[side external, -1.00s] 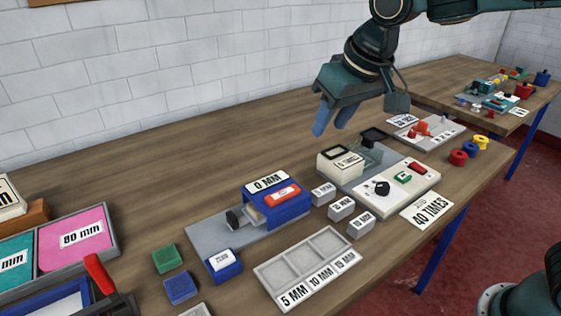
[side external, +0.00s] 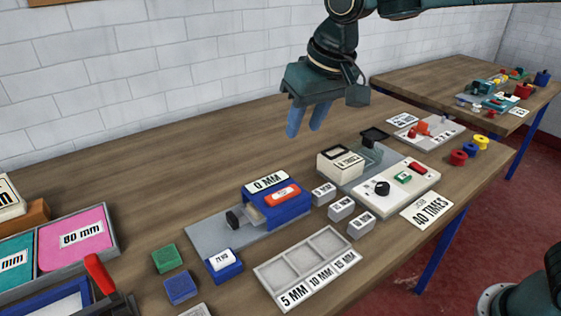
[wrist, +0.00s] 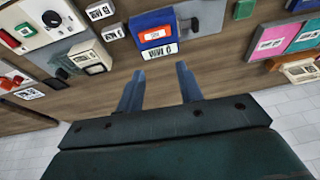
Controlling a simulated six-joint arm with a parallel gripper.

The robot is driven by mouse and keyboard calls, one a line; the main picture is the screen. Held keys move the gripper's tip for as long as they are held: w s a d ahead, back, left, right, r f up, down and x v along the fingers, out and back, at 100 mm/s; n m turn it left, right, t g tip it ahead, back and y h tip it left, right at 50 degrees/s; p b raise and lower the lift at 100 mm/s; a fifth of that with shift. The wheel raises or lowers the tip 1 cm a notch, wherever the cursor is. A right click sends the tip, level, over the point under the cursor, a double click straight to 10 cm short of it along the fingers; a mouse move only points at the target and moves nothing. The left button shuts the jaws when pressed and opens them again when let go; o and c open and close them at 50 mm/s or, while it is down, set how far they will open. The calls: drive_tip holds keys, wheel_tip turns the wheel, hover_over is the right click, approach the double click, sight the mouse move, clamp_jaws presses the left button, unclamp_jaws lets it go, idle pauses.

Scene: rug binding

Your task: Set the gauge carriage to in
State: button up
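The gauge is a blue block (side external: 290,207) with a red-orange top panel (side external: 282,195) and a "0 MM" label (side external: 267,181), on a grey base plate (side external: 207,231). A dark knob-like end piece (side external: 235,217) stands at its left; I cannot tell which part is the carriage. The blue block also shows at the top middle of the wrist view (wrist: 136,22). My gripper (side external: 306,130) is above the table behind the gauge, apart from it. Its two blue fingers are spread with nothing between them, also in the wrist view (wrist: 160,72).
Several small labelled grey blocks (side external: 340,208) stand right of the gauge. A three-compartment tray (side external: 259,267) lies in front. A counter unit with a black knob (side external: 383,188) is at the right. Green (side external: 167,258) and blue (side external: 181,289) blocks lie front left. The table behind the gauge is clear.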

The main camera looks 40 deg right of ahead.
drive_tip(key=w+a+f+g, duration=0.2)
drive_tip(key=w+a+f, duration=0.2)
drive_tip(key=w+a, duration=0.25)
drive_tip(key=g, duration=0.2)
hover_over(232, 215)
wheel_tip(232, 215, down, 6)
drive_tip(key=r, duration=0.1)
drive_tip(key=shift+f, duration=0.25)
wheel_tip(232, 215, down, 14)
drive_tip(key=shift+r, duration=0.1)
drive_tip(key=shift+c, duration=0.3)
clamp_jaws()
